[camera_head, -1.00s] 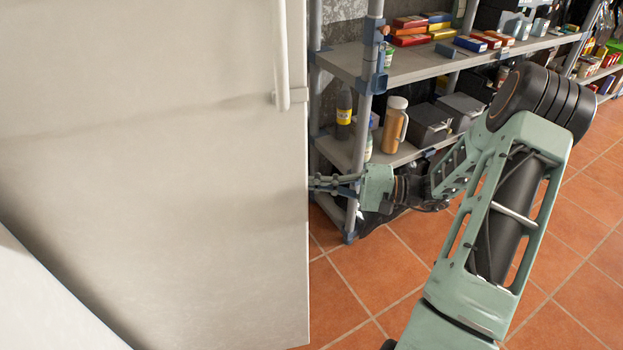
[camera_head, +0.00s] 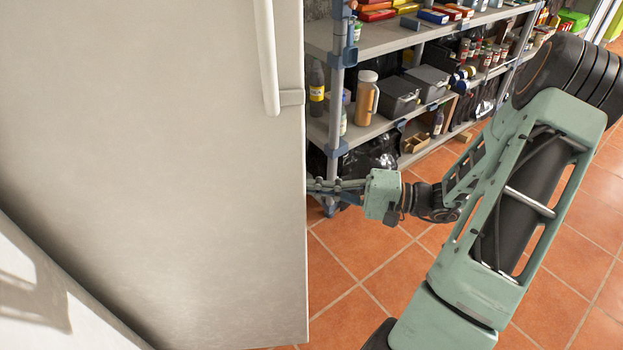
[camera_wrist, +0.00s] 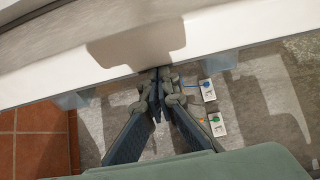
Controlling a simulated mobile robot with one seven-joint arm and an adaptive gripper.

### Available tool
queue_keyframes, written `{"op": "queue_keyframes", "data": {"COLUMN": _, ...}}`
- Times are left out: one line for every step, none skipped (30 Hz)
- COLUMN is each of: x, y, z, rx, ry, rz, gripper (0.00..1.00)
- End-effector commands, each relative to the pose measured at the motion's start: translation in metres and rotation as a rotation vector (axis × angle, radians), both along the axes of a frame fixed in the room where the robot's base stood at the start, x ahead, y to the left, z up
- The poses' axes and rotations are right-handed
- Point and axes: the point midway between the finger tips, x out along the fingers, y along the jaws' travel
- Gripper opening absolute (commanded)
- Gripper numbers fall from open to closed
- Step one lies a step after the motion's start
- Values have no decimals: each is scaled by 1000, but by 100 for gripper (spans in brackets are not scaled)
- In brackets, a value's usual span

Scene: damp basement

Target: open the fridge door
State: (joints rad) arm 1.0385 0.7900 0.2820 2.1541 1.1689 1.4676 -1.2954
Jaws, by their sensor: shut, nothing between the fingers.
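The fridge door (camera_head: 150,150) is a large off-white panel filling the left of the head view. Its pale vertical handle (camera_head: 268,60) is near the top, close to the right edge. My gripper (camera_head: 313,186) is at the door's right edge, well below the handle, and its fingertips are partly hidden behind that edge. In the wrist view my gripper (camera_wrist: 156,75) is shut and empty, with its tips at a white band of the door (camera_wrist: 230,38). I cannot tell whether they touch it. How far the door stands open is unclear.
A metal shelf (camera_head: 390,40) with boxes, jars and bottles stands behind my gripper. A white surface (camera_head: 40,290) fills the lower left. The tiled floor (camera_head: 350,310) is clear below my arm. The wrist view shows a grey surface with small white plates (camera_wrist: 207,90).

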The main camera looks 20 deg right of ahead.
Motion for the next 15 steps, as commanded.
{"op": "queue_keyframes", "data": {"x": -5, "y": 1, "z": 0, "rx": 0, "ry": 1, "rz": 2, "gripper": 0}}
{"op": "queue_keyframes", "data": {"x": -7, "y": 1, "z": 0, "rx": 0, "ry": 1, "rz": 3, "gripper": 0}}
{"op": "queue_keyframes", "data": {"x": -10, "y": 1, "z": 0, "rx": 0, "ry": 1, "rz": 4, "gripper": 0}}
{"op": "queue_keyframes", "data": {"x": -12, "y": 2, "z": 0, "rx": 0, "ry": 1, "rz": 5, "gripper": 0}}
{"op": "queue_keyframes", "data": {"x": -14, "y": 2, "z": 0, "rx": 1, "ry": 2, "rz": 6, "gripper": 0}}
{"op": "queue_keyframes", "data": {"x": -16, "y": 3, "z": 0, "rx": 1, "ry": 2, "rz": 7, "gripper": 0}}
{"op": "queue_keyframes", "data": {"x": -18, "y": 3, "z": 0, "rx": 0, "ry": 1, "rz": 8, "gripper": 0}}
{"op": "queue_keyframes", "data": {"x": -19, "y": 3, "z": 0, "rx": 0, "ry": 1, "rz": 8, "gripper": 0}}
{"op": "queue_keyframes", "data": {"x": -21, "y": 3, "z": 0, "rx": 0, "ry": 0, "rz": 9, "gripper": 0}}
{"op": "queue_keyframes", "data": {"x": -22, "y": 3, "z": 0, "rx": -1, "ry": 0, "rz": 10, "gripper": 0}}
{"op": "queue_keyframes", "data": {"x": -23, "y": 4, "z": 0, "rx": -1, "ry": 0, "rz": 10, "gripper": 0}}
{"op": "queue_keyframes", "data": {"x": -24, "y": 4, "z": 0, "rx": -1, "ry": 0, "rz": 10, "gripper": 0}}
{"op": "queue_keyframes", "data": {"x": -25, "y": 4, "z": 0, "rx": -1, "ry": 0, "rz": 11, "gripper": 0}}
{"op": "queue_keyframes", "data": {"x": -26, "y": 4, "z": 0, "rx": 0, "ry": 0, "rz": 11, "gripper": 0}}
{"op": "queue_keyframes", "data": {"x": -27, "y": 4, "z": 0, "rx": 0, "ry": 0, "rz": 11, "gripper": 0}}
